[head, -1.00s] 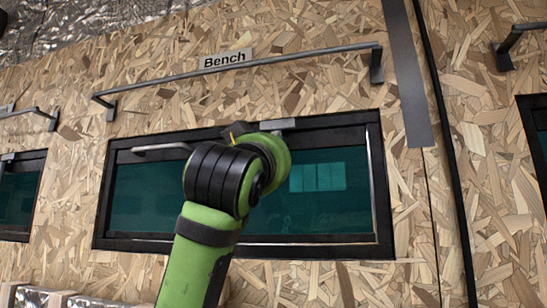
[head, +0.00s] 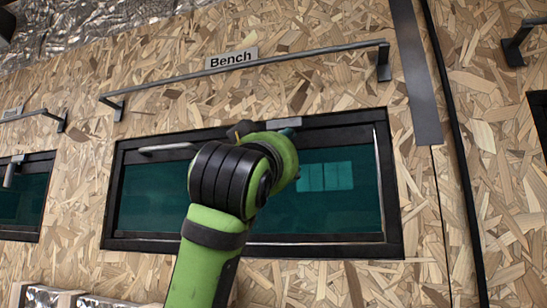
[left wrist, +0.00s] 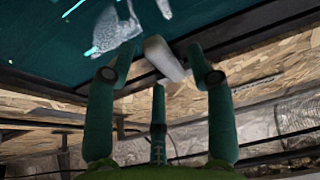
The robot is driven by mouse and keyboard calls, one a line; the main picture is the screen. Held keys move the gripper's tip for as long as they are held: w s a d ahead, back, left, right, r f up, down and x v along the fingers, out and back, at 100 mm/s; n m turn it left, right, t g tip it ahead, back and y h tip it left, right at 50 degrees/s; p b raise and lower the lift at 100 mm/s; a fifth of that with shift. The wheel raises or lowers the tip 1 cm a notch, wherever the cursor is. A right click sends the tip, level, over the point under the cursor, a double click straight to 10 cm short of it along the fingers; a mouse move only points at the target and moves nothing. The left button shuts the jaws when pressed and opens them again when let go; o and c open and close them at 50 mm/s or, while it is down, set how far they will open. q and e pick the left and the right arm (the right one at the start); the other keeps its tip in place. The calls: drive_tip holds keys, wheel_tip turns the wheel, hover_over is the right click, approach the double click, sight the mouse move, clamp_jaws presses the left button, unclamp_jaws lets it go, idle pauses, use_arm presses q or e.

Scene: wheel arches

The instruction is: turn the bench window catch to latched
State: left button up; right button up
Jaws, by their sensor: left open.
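The bench window (head: 340,215) has a black frame and dark teal glass, under a sign reading "Bench" (head: 231,58). Its catch (head: 283,123) shows as a grey piece at the middle of the top frame, partly hidden by my left arm. In the left wrist view the catch (left wrist: 163,58) is a pale lever at the frame's edge. My left gripper (left wrist: 158,70) is open, its fingers around the lever on both sides and below. I cannot tell whether they touch it. In the head view my wrist mostly hides the gripper. My right gripper is not in view.
A dark rail (head: 250,66) runs above the window. A pale bar handle (head: 168,148) sits at the frame's upper left. Another window (head: 24,195) is at the left. A grey vertical strip (head: 418,75) and a black cable run at the right.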

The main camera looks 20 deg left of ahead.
use_arm(q)
drive_tip(key=v, duration=1.1)
